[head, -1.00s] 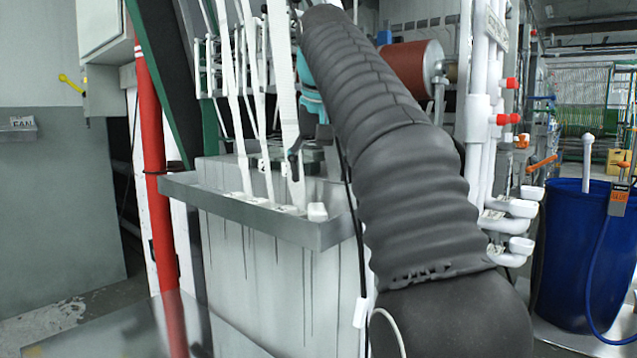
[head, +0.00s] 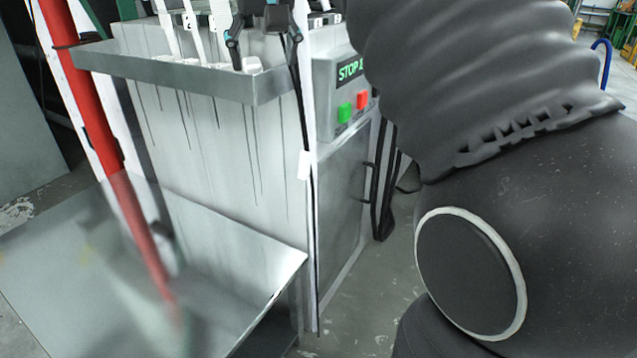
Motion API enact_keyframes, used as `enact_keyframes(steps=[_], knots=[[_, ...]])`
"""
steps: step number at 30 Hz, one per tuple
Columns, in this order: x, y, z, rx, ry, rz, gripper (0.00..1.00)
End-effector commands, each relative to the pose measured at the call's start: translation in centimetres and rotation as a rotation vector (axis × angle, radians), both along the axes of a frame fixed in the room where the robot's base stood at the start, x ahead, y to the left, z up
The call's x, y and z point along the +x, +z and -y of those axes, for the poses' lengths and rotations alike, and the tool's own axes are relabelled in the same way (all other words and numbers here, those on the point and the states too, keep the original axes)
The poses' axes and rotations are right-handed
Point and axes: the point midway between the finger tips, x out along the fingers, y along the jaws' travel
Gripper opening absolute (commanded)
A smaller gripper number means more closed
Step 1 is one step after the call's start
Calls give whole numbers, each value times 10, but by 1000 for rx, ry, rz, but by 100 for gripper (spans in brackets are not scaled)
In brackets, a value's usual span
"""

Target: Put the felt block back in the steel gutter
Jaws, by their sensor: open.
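The steel gutter (head: 175,80) runs across the front of the pale, streaked machine at upper left in the head view. Several small white blocks sit along it, at the feet of white webbing straps. The rightmost white block (head: 251,65) is near the gutter's right end and looks like the felt block; I cannot tell whether it is fully seated. My gripper (head: 266,48) is open at the top of the view, its dark, blue-marked fingers spread above the gutter's right end. The block shows below and between the fingers, with no visible grip on it. The gripper's upper part is cut off.
A control box (head: 343,95) with green and red buttons stands right of the gutter. A thin dark cable hangs before the machine's corner. A red pipe (head: 95,120) stands at left. A low metal plate (head: 230,255) juts out below. My arm hides much of the right.

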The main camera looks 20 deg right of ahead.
Motion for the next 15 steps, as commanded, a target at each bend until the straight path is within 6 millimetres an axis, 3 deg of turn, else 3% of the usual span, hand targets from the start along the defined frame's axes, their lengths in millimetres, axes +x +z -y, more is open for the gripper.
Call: enact_keyframes(steps=[8,15], knots=[[-66,-84,2,-1,40,23,72],[-129,-178,2,1,68,45,72]])
